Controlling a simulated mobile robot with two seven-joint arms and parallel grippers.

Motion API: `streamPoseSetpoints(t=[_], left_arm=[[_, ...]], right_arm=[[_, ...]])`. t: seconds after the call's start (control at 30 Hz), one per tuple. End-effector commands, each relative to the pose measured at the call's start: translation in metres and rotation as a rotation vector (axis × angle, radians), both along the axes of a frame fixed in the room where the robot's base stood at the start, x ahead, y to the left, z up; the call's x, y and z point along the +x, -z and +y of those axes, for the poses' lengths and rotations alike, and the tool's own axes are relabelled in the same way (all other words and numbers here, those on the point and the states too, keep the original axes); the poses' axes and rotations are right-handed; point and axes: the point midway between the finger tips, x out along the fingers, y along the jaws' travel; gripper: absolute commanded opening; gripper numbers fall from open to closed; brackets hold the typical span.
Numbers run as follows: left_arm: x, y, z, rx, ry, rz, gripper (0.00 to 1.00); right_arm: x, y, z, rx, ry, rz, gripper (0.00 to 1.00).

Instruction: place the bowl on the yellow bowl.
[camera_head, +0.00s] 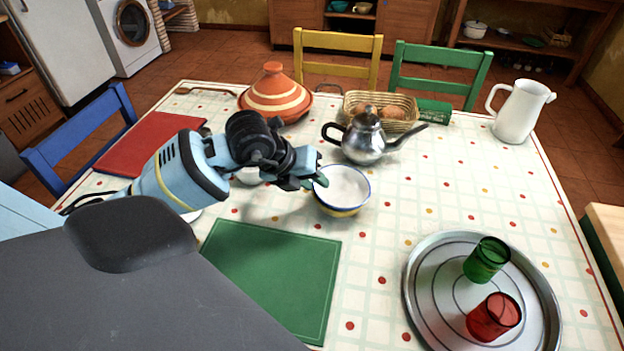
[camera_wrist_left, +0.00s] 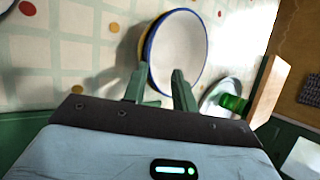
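A bowl with a white inside and a blue rim (camera_head: 345,183) stands on the table right of my left gripper, with a yellow band low on its outside. I cannot tell whether this is one bowl or two nested. It also shows in the left wrist view (camera_wrist_left: 180,45). My left gripper (camera_head: 316,176) is at its left rim. In the wrist view its fingers (camera_wrist_left: 159,90) are apart, one outside the rim and one over the inside. Another pale dish (camera_head: 248,176) is mostly hidden behind my left arm. My right gripper is not in view.
A metal teapot (camera_head: 366,142) stands close behind the bowl. A tagine (camera_head: 274,95) and bread basket (camera_head: 383,112) are farther back. A green mat (camera_head: 275,270) lies in front. A round tray (camera_head: 420,300) with green and red glasses is at right. A white jug (camera_head: 520,112) stands back right.

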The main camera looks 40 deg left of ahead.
Motion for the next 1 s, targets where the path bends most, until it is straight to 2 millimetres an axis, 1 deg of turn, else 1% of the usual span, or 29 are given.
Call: streamPoseSetpoints(t=[0.17, 0.27, 0.37, 0.7, 0.83, 1.0], left_arm=[[0.000, -0.004, 0.000, -0.001, 0.001, -0.002, 0.27], [0.000, -0.013, 0.000, -0.001, 0.000, -0.004, 0.27], [-0.009, -0.023, 0.005, 0.002, 0.001, -0.005, 0.27], [-0.046, -0.077, 0.021, 0.003, 0.000, -0.001, 0.27], [-0.056, -0.092, 0.026, 0.001, -0.001, -0.001, 0.27], [-0.064, -0.102, 0.028, 0.000, 0.000, 0.001, 0.27]], right_arm=[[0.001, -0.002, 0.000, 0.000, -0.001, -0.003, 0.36], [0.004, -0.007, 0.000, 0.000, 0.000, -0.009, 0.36], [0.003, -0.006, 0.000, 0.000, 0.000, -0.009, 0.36], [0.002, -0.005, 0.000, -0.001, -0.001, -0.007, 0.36], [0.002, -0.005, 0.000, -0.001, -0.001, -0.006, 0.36], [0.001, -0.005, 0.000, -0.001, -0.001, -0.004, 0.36]])
